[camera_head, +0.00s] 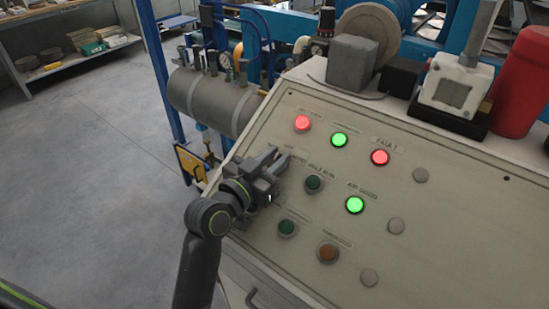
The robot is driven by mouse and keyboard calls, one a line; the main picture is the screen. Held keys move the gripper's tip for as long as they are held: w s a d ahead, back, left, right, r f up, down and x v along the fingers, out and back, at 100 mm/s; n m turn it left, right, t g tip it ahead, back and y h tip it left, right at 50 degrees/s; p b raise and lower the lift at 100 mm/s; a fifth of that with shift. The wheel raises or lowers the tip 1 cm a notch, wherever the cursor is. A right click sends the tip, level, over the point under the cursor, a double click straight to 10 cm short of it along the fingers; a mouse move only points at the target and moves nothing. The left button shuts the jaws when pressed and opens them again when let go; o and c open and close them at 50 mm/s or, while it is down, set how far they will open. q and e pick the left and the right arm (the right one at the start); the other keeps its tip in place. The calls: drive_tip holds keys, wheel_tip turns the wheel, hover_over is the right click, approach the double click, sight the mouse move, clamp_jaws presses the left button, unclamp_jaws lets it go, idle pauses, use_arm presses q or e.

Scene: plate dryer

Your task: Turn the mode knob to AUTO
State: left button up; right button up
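The control panel (300,240) is a pale sloped board with lit and unlit round buttons. My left gripper (279,156) is over the left part of the panel, and its two fingertips show a gap between them. No mode knob can be made out. The gripper covers part of the panel's left side, where a small label partly shows beside it. I cannot tell whether the fingers touch anything there. My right gripper is not in view.
Lit red (302,123) and green (339,139) buttons are above and right of the gripper. A grey box (352,63), a white device (455,86) and a red cylinder (519,82) stand along the panel's top.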

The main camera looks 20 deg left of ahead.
use_arm(q)
clamp_jaws()
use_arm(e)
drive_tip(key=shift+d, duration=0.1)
use_arm(q)
drive_tip(key=shift+f, duration=0.1)
